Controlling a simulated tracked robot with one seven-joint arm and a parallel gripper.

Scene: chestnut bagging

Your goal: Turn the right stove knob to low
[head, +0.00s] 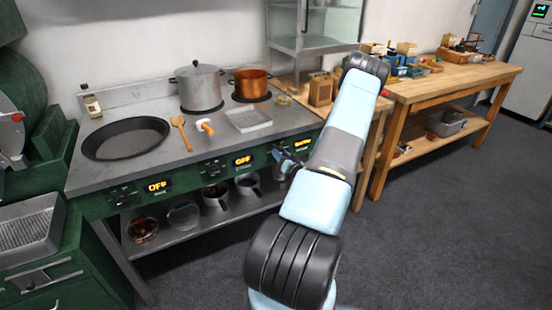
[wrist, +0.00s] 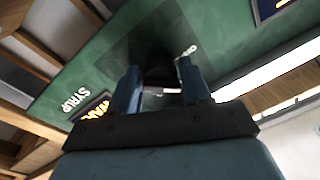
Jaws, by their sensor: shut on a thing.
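The right stove knob (wrist: 158,68) is a dark shape on the green front panel in the wrist view, between my two blue fingers. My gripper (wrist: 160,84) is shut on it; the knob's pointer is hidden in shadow. Beside it are the label SYRUP and a lit display (wrist: 95,107) whose orange-yellow letters are partly covered by a finger and look like WARM. In the head view my gripper (head: 285,160) is at the right end of the stove (head: 180,172) front, and the right display (head: 303,143) is partly hidden by my arm.
Two other displays, left (head: 158,186) and middle (head: 243,160), read OFF. On the stove top stand a black pan (head: 126,140), a steel pot (head: 199,88), a copper pot (head: 252,82) and a tray (head: 248,119). A wooden table (head: 450,78) stands to the right.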

